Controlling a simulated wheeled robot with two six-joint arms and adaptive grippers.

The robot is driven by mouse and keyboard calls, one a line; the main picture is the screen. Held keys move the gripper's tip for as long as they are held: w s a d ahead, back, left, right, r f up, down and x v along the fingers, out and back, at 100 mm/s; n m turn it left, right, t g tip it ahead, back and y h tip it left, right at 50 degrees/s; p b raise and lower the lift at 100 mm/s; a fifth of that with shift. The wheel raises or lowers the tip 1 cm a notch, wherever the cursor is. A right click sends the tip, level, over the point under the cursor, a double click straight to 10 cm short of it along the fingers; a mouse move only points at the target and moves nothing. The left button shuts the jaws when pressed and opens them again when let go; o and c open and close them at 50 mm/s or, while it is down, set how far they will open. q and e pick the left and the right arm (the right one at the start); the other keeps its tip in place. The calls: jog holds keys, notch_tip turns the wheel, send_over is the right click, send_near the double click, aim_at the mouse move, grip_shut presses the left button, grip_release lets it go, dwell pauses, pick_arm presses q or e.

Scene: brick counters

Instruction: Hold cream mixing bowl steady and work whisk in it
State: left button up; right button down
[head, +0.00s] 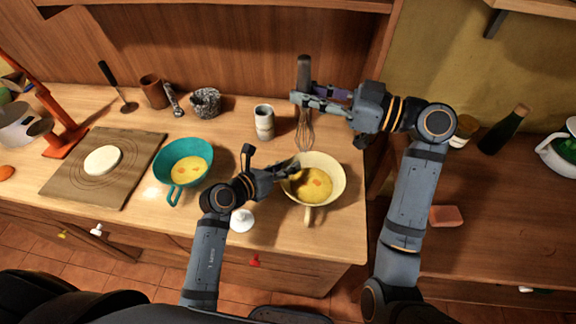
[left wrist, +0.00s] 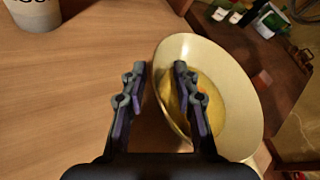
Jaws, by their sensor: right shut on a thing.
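The cream mixing bowl (head: 336,180) stands near the counter's right end, with yellow mixture in it and a handle toward me. My left gripper (head: 288,168) is at its left rim. In the left wrist view the fingers of this gripper (left wrist: 158,80) are apart, one outside the bowl (left wrist: 196,48) and one over its inside, with the rim between them. My right gripper (head: 322,100) is shut on the whisk (head: 305,132), which hangs upright, wires down, by the bowl's far rim. I cannot tell how high the wires are above the bowl.
A teal bowl (head: 170,156) with yellow mixture stands left of my left arm. A white-grey cup (head: 264,122) stands behind the cream bowl. A small white object (head: 242,220) lies near the front edge. A board with dough (head: 102,160) is at left. A gap separates the right counter.

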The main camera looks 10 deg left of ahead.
pick_arm(q)
jog(key=shift+w+d+f, duration=0.1)
jog(key=shift+w+d, duration=0.1)
jog(key=shift+w, duration=0.05)
grip_shut()
